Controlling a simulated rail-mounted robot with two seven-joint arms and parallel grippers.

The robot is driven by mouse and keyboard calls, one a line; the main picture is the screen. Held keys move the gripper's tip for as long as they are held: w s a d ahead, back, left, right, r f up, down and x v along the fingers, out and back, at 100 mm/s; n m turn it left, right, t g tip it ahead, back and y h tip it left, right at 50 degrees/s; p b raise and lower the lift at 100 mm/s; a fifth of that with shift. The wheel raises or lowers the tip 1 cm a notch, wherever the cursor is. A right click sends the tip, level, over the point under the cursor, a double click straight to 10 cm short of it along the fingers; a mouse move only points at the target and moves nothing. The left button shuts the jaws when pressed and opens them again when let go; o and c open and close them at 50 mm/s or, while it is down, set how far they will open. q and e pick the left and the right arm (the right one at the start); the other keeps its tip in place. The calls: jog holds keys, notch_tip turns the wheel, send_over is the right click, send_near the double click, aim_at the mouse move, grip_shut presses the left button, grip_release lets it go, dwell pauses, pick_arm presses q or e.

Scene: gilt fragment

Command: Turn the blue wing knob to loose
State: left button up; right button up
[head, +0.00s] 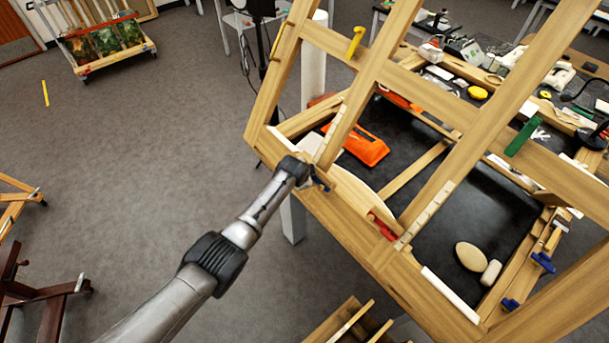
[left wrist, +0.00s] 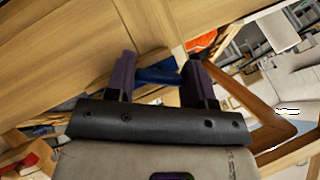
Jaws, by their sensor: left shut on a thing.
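A blue wing knob (left wrist: 158,76) sits against the wooden frame, between the two dark fingers of my left gripper (left wrist: 160,80) in the left wrist view. The fingers are closed on it, one on each side. In the head view my left gripper (head: 316,180) reaches the left lower corner of the large wooden frame (head: 352,222). Only a small dark blue bit shows there, and the gripper hides the rest. The knob's turn angle cannot be read. My right gripper is in neither view.
Other blue knobs (head: 543,262) sit on the frame's right side. A red clamp (head: 383,227) is on the near rail, and an orange tool (head: 358,146) lies inside the frame. A cluttered bench stands behind. Open grey floor (head: 150,160) lies to the left.

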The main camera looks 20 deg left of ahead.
pick_arm(q)
jog(key=n+b, duration=0.1)
jog(key=n+g+h, duration=0.1)
jog(key=n, duration=0.1)
jog(key=shift+f+g+b, duration=0.2)
jog(key=shift+g+b, duration=0.1)
jog(key=shift+b, duration=0.05)
jog(key=shift+n+g+h+b, duration=0.3)
jog(key=shift+n+h+b, duration=0.25)
jog(key=shift+n+h, duration=0.3)
jog(key=o, duration=0.9)
jog(key=shift+r, duration=0.1)
jog(key=shift+r, duration=0.1)
